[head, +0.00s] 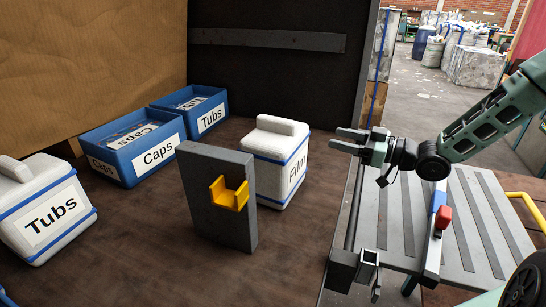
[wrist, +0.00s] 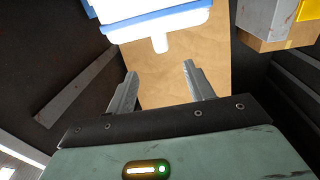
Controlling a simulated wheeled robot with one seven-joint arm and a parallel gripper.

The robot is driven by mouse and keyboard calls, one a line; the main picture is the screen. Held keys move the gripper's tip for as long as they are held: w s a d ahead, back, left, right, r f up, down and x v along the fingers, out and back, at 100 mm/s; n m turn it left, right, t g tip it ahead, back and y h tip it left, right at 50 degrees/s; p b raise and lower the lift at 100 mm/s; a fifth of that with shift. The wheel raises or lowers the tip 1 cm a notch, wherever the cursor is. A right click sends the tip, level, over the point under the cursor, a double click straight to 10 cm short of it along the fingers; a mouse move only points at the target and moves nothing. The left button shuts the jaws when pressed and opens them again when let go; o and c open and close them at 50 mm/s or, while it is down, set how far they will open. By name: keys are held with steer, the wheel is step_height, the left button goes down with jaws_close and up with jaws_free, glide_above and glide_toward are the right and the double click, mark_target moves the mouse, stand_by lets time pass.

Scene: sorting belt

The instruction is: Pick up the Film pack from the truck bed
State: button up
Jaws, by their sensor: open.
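The Film pack (head: 278,160) is a white block with a top handle, blue straps and a label reading "Film". It stands upright on the brown truck bed (head: 145,245), right of the middle in the head view. My gripper (head: 350,140) is open and empty to the right of the pack, at about the height of its upper part, with a gap between them. In the wrist view my gripper (wrist: 157,82) shows two spread fingers, and a white block with a blue band (wrist: 165,27), apparently the Film pack, lies beyond them.
A grey upright plate (head: 215,195) with a yellow bracket (head: 229,193) stands just in front of the Film pack. A Tubs pack (head: 42,212) is at left. Blue Caps (head: 133,148) and Tubs (head: 195,108) bins stand behind. A slatted grey platform (head: 455,225) lies right of the bed's edge.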

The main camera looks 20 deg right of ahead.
steer(key=p, duration=0.4)
glide_toward(284, 124)
steer(key=w+a, duration=0.1)
steer(key=w+a+f, duration=0.1)
steer(key=w, duration=0.1)
steer(key=w+a, duration=0.1)
steer(key=shift+w+f, duration=0.15)
steer(key=shift+w, duration=0.25)
steer(key=p+x, duration=0.2)
steer(key=x, duration=0.1)
steer(key=p+x, duration=0.1)
steer(key=p, duration=0.1)
steer(key=shift+w+a+r, duration=0.1)
steer(key=shift+a+r, duration=0.1)
steer(key=shift+r, duration=0.15)
steer(key=shift+w+a+f, duration=0.2)
steer(key=shift+w+a, duration=0.05)
steer(key=shift+w, duration=0.05)
jaws_close()
steer(key=shift+r, duration=0.15)
